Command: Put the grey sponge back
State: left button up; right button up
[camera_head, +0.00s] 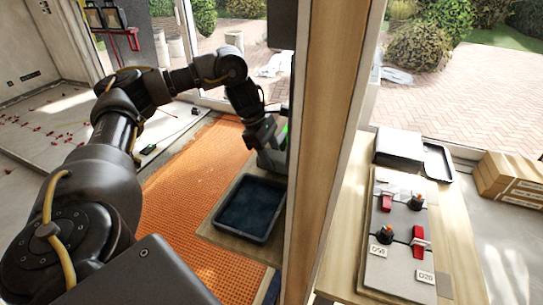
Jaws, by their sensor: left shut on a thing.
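My left arm reaches in from the left, and its gripper (268,144) points down beside the wooden post. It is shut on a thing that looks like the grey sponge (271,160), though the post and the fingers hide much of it. A patch of green shows beside the fingers. A black tray (236,237) with a dark blue inside stands on a wooden board, just below and in front of the gripper. My right gripper is not in view.
The upright wooden post (331,130) stands close on the gripper's right. Right of it, a wooden table (449,235) bears a grey board (394,270) with red and black tile levelling pieces, a grey box (399,147) and a small black tray (437,176). Orange matting (185,205) covers the floor.

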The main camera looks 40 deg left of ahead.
pick_arm(q)
jog(key=shift+f, duration=0.5)
jog(key=o, duration=0.6)
jog(key=shift+f, duration=0.1)
